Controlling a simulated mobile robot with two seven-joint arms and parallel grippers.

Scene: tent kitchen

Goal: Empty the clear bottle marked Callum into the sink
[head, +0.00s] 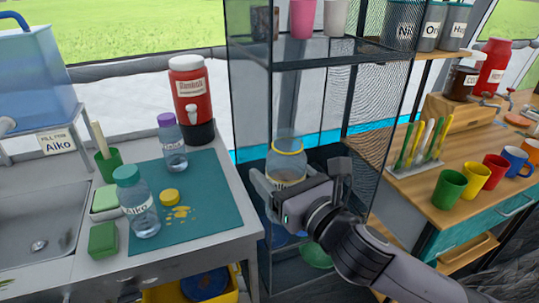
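A clear bottle with a yellow ring (288,150) at its top stands about upright in front of the mesh shelf. Its dark label is partly covered and I cannot read the name. My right gripper (283,185) appears shut around this bottle, hiding its lower part; one finger shows at its left side. The sink (40,225) is a grey metal basin at the far left, well away from the bottle. A yellow cap (169,196) lies on the teal mat (215,205). My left gripper is not in view.
A clear bottle marked Aiko (143,215), a purple-capped bottle (173,148), a red jug (191,95), a green cup (108,165) and sponges (103,239) stand between the bottle and sink. Yellow spill spots mark the mat. Mugs (449,190) stand at right.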

